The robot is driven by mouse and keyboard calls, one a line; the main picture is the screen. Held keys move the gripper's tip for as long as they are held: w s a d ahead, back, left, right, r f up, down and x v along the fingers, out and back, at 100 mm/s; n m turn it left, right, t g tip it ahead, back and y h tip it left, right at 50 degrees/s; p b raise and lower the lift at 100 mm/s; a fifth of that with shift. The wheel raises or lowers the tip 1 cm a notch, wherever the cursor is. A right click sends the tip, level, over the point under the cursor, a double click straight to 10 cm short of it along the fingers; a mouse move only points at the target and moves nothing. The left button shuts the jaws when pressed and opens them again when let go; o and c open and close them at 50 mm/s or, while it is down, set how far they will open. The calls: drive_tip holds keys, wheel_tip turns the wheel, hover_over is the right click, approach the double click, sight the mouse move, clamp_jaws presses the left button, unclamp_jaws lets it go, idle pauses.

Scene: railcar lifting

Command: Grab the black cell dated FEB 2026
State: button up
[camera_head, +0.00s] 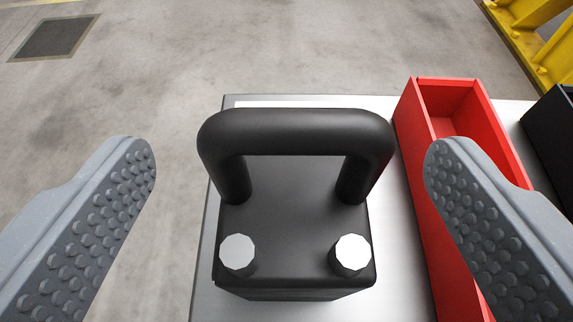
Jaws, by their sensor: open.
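A black cell (294,235) with a thick black loop handle (295,130) and two pale metal bolt-like terminals on top stands on a light grey table. No date label shows on the faces I can see, so I cannot read whether it says FEB 2026. My gripper (290,170) is open, with one grey studded finger to the left of the cell and one to the right. Neither finger appears to touch it. The right finger overlaps a red box in the picture. The cell's front face is mostly hidden below its top.
The red open box (415,170) stands close to the right of the cell on the table (212,290). A dark object (552,135) is at the right edge. Yellow railing (535,30) stands at the back right. Bare concrete floor lies left and behind.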

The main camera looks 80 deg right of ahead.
sight(294, 181)
drive_tip(key=shift+p+x, duration=0.3)
drive_tip(key=shift+x, duration=2.4)
drive_tip(key=shift+r, duration=0.2)
clamp_jaws()
